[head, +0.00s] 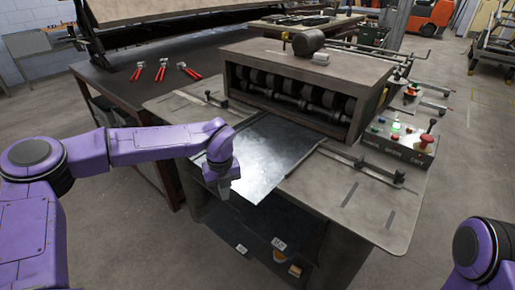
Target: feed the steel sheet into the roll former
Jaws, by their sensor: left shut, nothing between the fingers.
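The steel sheet (262,155) lies flat on the table of the roll former (307,70). Its far edge is at the mouth below the dark rollers (290,95); I cannot tell whether it is between them. Its near edge reaches the front of the table. My left gripper (224,192) is shut and empty, pointing down at the sheet's near left corner. I cannot tell whether it touches the sheet. My right gripper is out of view; only part of my right arm shows at the lower right.
A control box (398,140) with a lit green button and a red knob stands right of the rollers. Guide rails (362,165) flank the sheet. Red-handled pliers (161,70) lie on the dark bench (120,85) at the left.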

